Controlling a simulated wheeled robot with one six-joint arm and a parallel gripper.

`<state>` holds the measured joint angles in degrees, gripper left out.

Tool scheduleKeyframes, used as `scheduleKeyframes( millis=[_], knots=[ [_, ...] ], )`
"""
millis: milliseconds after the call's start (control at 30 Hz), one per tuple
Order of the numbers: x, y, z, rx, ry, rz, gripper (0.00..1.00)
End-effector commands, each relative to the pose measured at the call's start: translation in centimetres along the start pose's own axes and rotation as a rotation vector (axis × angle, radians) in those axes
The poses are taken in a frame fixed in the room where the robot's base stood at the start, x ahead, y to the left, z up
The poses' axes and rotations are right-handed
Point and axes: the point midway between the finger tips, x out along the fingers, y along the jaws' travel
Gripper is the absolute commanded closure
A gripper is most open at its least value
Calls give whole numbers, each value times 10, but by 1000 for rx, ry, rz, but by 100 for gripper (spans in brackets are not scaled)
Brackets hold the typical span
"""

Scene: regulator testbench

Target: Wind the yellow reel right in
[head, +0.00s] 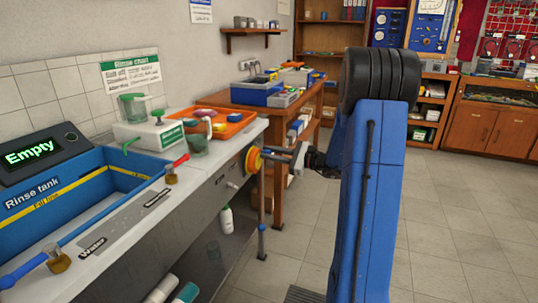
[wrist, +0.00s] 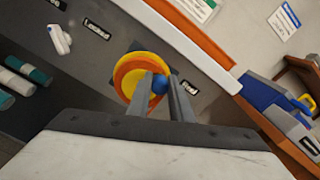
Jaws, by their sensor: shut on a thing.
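The yellow reel (head: 254,160) is mounted on the grey front panel of the rinse bench. In the wrist view the reel (wrist: 132,68) shows as a yellow disc with an orange ring, and a blue knob (wrist: 160,84) stands out from its face. My gripper (wrist: 160,90) is shut on this knob, one finger on each side.
An orange tray (head: 232,125) with coloured items stands on the bench above the reel. A thin upright rod (head: 262,207) with a blue part is below the reel. A white lever (wrist: 60,40) is on the panel. A wooden table (head: 285,110) stands behind; the floor at right is clear.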

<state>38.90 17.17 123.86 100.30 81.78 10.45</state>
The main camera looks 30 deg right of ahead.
Motion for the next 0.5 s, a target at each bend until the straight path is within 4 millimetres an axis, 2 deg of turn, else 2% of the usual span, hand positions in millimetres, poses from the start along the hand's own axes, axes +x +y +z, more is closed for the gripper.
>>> scheduleKeyframes(
  millis=[500],
  knots=[
    [0,-8,-19,490,1,0,100]
  ],
)
